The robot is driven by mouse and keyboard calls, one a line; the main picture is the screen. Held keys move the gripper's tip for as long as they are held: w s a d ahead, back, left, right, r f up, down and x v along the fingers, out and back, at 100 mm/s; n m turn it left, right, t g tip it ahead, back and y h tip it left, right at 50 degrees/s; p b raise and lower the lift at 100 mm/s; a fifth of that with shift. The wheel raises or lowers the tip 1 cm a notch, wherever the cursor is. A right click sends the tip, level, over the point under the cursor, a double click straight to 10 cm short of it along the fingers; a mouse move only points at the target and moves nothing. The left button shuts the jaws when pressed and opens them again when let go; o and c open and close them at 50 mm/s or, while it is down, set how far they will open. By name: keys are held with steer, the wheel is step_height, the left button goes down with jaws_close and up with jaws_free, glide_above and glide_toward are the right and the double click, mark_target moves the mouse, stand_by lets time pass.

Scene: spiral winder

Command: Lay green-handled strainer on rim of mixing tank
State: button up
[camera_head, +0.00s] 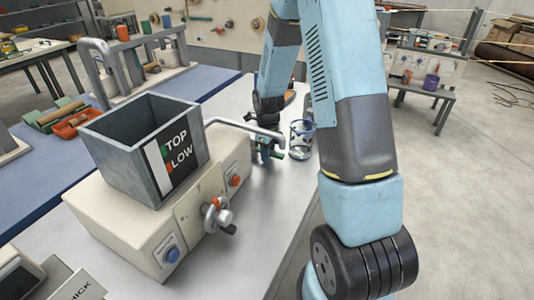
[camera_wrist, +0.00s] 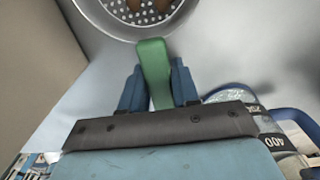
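The green-handled strainer (camera_wrist: 153,72) shows in the wrist view, with its round perforated metal bowl cut off by the top edge. Something brown shows inside the bowl. My gripper (camera_wrist: 158,80) has its two blue fingers on either side of the green handle; I cannot tell whether both press on it. In the head view my gripper (camera_head: 265,150) is low over the bench behind the winder, with a bit of green beside it; the bowl is mostly hidden there. The mixing tank (camera_head: 125,150) is an open grey square box marked TOP and LOW, left of my gripper.
A bent metal pipe (camera_head: 245,126) runs from the cream machine body (camera_head: 125,225) close to my gripper. A clear jar with a blue rim (camera_head: 301,140) stands just right of it. A valve handle (camera_head: 217,215) sticks out in front. The metal bench (camera_head: 265,210) is bare toward the front.

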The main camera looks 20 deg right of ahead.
steer(key=o, duration=0.4)
steer(key=shift+o, duration=0.2)
